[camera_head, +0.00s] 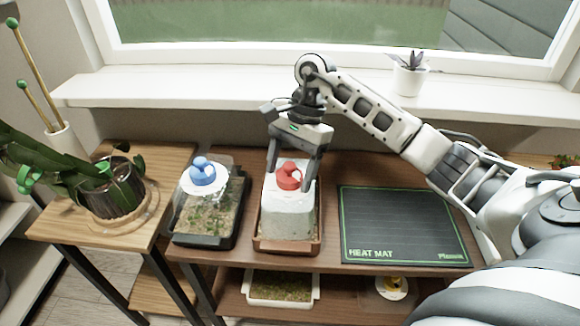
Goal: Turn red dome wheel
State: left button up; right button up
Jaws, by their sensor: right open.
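The red dome wheel (289,176) sits on top of a clear, cloudy dome (290,219) that stands in a brown tray (259,243). My right gripper (291,178) points down over this wheel. Its two fingers are apart, one on each side of the red wheel. I cannot tell whether either finger touches it. My left gripper is not in view.
A blue-wheeled dome (203,172) on a black tray stands just left. A dark heat mat (400,226) lies to the right. A potted plant (112,187) stands on the left table. The windowsill (230,88) with a small succulent (410,75) runs behind.

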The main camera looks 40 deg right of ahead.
jog(key=c, duration=1)
pick_arm(q)
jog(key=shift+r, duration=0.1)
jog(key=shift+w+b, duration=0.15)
jog(key=shift+b, duration=0.15)
pick_arm(e)
jog(key=shift+m, duration=0.5)
